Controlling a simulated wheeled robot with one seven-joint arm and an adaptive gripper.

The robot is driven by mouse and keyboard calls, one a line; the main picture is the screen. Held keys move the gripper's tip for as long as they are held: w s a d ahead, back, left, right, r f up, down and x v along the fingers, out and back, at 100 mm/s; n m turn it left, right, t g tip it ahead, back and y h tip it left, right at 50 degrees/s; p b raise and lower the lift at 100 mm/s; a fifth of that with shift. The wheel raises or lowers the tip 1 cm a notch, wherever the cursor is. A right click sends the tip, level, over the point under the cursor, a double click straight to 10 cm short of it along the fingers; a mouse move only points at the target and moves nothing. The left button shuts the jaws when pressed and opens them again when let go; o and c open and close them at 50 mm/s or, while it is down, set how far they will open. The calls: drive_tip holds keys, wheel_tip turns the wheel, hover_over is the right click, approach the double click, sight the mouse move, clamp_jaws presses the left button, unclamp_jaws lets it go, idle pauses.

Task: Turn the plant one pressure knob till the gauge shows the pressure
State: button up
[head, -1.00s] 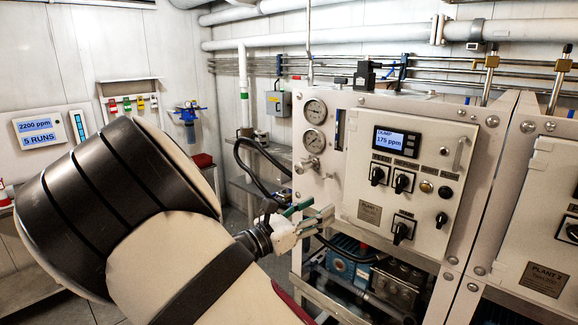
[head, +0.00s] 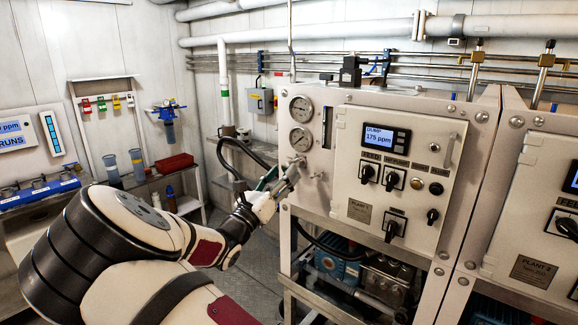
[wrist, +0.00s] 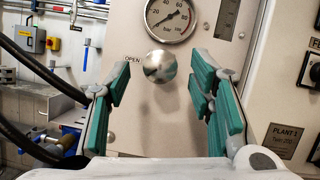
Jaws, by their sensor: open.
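The pressure knob (wrist: 159,66), a round silver knob beside the word OPEN, is on the plant one panel in the wrist view. My gripper (wrist: 161,84) is open, with its green-padded fingers on either side of the knob in the picture; contact cannot be told. Above the knob is the bar gauge (wrist: 171,14), cut by the top edge; its needle seems to point low on the left.
The plant one control box (head: 390,185) with its switches and a display reading 175 ppm is right of my gripper. A black hose (head: 232,165) loops on the left. A side bench with a red bin (head: 175,163) stands further left.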

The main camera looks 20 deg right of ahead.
sight(286, 169)
drive_tip(key=shift+x, duration=2)
drive_tip(key=shift+c, duration=0.4)
clamp_jaws()
